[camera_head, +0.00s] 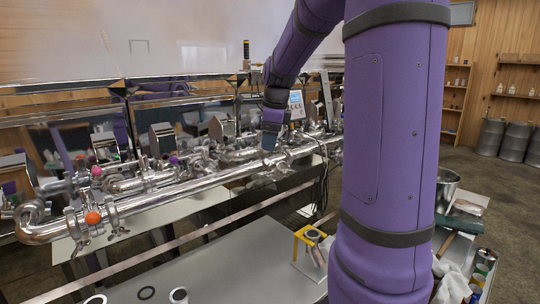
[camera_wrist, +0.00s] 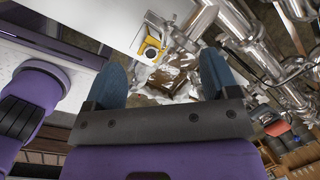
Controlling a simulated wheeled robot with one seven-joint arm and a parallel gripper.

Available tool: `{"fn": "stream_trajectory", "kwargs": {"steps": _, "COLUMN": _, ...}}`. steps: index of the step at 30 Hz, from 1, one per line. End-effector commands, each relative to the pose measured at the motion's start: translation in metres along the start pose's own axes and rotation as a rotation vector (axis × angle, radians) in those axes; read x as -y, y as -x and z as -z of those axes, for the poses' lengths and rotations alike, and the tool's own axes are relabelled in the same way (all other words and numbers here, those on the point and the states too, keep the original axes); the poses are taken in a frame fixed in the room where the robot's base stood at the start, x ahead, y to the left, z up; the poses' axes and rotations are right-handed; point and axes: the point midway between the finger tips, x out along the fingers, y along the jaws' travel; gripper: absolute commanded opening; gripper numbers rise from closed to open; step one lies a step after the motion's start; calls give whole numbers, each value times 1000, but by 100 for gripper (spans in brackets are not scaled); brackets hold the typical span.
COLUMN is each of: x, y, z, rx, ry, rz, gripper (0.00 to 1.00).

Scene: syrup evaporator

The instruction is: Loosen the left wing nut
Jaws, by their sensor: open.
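Two upright metal clamp fittings stand on the front pipe at the far left in the head view, the left one (camera_head: 74,226) and the right one (camera_head: 115,215), with an orange ball (camera_head: 93,217) between them. No wing nut can be made out in the wrist view.
Many steel pipes and valves crowd the space around my gripper. A grey table (camera_head: 235,265) fills the front, with dark rings and a yellow stand (camera_head: 309,237); the stand also shows in the wrist view (camera_wrist: 151,49). A bare metal rail crosses between pipes and table.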

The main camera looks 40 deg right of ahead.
Motion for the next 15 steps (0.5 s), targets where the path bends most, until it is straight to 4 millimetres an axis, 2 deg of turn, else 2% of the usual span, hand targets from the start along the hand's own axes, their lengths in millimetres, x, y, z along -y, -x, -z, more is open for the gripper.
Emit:
{"fn": "stream_trajectory", "kwargs": {"steps": 3, "x": -9, "y": -1, "z": -10, "rx": -140, "ry": 399, "rz": 2, "gripper": 80}}
{"fn": "stream_trajectory", "kwargs": {"steps": 7, "x": -12, "y": 2, "z": -19, "rx": -276, "ry": 765, "rz": -9, "gripper": 80}}
{"fn": "stream_trajectory", "kwargs": {"steps": 10, "x": -12, "y": 4, "z": -24, "rx": -350, "ry": 955, "rz": -19, "gripper": 80}}
{"fn": "stream_trajectory", "kwargs": {"steps": 15, "x": -11, "y": 4, "z": -26, "rx": -403, "ry": 1080, "rz": -29, "gripper": 80}}
